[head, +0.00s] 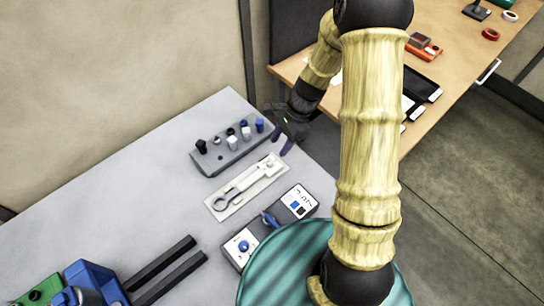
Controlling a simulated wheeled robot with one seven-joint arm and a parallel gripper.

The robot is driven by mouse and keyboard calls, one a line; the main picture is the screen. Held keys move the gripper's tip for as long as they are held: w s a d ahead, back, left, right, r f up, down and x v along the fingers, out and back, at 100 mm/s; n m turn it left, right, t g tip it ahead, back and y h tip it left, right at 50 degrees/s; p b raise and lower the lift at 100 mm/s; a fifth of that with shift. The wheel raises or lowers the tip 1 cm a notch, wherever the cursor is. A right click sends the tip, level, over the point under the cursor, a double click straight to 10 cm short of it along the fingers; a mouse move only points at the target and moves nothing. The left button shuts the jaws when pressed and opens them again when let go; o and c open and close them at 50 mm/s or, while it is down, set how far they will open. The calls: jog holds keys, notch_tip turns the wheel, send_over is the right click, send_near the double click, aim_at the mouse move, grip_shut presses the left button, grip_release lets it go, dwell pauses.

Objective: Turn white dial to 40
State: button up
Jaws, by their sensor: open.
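A dark control box (270,229) lies on the grey table. Its near-left end has a white square face with a blue knob (244,246), which may be the white dial. A blue lever or handle (269,219) sits at its middle, and a white panel with small dark and blue parts (299,202) is at its far end. Scale numbers are too small to read. My gripper (279,131) is open above the table's far right side, beside the grey peg block. It is apart from the control box and seems to hold nothing.
The grey block (213,162) carries several black, white and blue pegs. A pale plate with a wrench-shaped part (225,204) lies between block and box. Dark rails (165,268) and a blue device (92,281) stand near left. A wooden desk (455,60) holds phones.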

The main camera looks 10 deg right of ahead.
aim_at(271, 161)
jog(key=x, duration=0.7)
jog(key=shift+f+p, duration=0.3)
jog(key=shift+s, duration=0.1)
grip_shut()
